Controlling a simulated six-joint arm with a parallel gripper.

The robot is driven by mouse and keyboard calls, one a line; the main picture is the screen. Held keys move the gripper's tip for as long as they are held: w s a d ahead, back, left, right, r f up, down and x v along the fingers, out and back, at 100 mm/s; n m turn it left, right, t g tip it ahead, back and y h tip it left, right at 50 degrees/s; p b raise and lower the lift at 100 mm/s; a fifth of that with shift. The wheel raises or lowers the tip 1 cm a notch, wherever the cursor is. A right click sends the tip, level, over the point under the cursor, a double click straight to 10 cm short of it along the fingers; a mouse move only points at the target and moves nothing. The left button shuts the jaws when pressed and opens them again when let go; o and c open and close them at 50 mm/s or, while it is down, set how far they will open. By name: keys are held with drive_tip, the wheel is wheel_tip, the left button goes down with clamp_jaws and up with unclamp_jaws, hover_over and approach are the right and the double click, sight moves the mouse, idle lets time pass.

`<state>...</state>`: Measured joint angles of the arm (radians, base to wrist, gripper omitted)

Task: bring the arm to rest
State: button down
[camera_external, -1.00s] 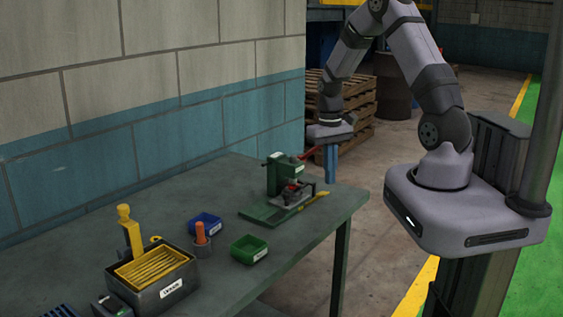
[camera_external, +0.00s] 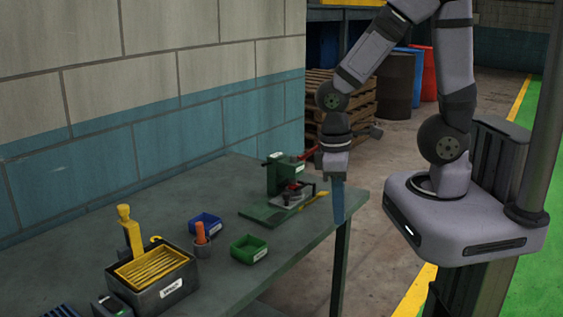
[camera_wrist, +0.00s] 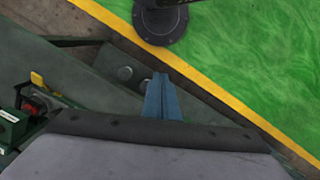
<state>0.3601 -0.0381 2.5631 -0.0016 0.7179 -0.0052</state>
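My gripper (camera_external: 338,222) hangs nearly straight down at the right end of the green workbench (camera_external: 346,196), with its blue fingers just beside or over that edge. In the wrist view its blue fingers (camera_wrist: 162,82) lie together, shut, with nothing seen between them. The arm is bent, with the forearm sloping down to the left from the high elbow.
A green press-like fixture (camera_external: 282,178) stands on the bench, left of my gripper. Behind are wooden pallets (camera_external: 318,90) and drums (camera_external: 395,85).

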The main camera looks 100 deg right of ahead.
drive_tip(key=w+a+r+n+t, duration=0.1)
drive_tip(key=w+a+n, duration=0.2)
drive_tip(key=a, duration=0.4)
drive_tip(key=shift+r+n+b, duration=0.15)
drive_tip(key=shift+n+b, duration=0.15)
drive_tip(key=shift+n, duration=0.3)
idle(0.5)
wheel_tip(320, 180, down, 45)
drive_tip(key=b, duration=4.4)
drive_tip(key=shift+r+b, duration=0.2)
drive_tip(key=shift+b, duration=0.1)
